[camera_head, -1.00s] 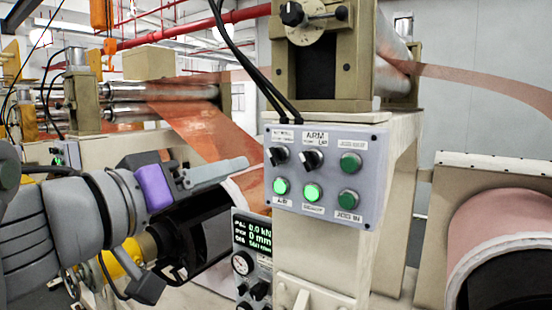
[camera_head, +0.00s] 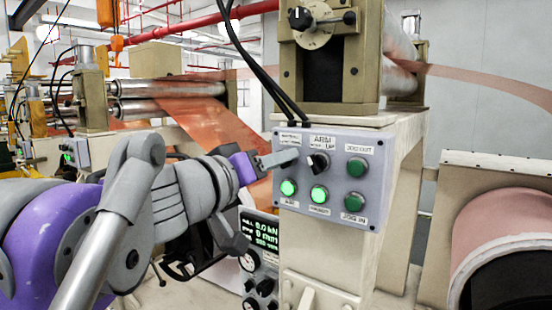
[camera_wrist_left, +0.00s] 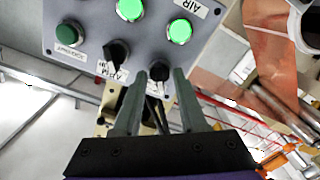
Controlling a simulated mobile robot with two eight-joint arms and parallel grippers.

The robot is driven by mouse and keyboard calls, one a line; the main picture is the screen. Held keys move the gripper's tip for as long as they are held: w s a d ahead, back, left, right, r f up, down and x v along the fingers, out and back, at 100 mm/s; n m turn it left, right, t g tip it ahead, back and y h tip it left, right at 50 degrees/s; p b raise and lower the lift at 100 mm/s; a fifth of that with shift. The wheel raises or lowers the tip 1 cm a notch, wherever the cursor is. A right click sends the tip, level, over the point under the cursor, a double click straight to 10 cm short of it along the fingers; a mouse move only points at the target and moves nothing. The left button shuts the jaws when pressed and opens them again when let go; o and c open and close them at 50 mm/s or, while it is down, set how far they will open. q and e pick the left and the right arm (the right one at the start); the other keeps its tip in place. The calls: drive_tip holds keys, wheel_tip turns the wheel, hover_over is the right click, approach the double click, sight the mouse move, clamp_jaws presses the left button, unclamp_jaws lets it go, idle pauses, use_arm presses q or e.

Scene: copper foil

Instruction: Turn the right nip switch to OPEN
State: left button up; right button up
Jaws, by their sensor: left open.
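A grey control panel (camera_head: 320,180) on the right machine stand carries two black rotary switches above two lit green lamps. The left switch is hidden behind my left gripper (camera_head: 284,158) in the head view. In the left wrist view that black switch (camera_wrist_left: 160,70) shows between the two fingertips of my left gripper (camera_wrist_left: 160,76), which is open. I cannot tell whether the fingers touch it, nor which way it points. The ARM UP switch (camera_head: 318,162) is just right of the fingers, and also shows in the left wrist view (camera_wrist_left: 117,52). My right gripper is not in view.
Dark green buttons (camera_head: 357,167) sit on the panel's right side. A small display box (camera_head: 262,240) hangs below my left wrist. Black cables (camera_head: 262,70) come down to the panel top. A copper roll (camera_head: 505,230) stands at right.

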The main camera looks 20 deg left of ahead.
use_arm(q)
drive_tip(key=shift+c, duration=0.3)
clamp_jaws()
drive_tip(key=shift+m, duration=0.3)
drive_tip(key=m+p, duration=0.1)
drive_tip(key=m, duration=1)
drive_tip(key=shift+m, duration=0.3)
idle(0.4)
drive_tip(key=shift+o, duration=0.3)
unclamp_jaws()
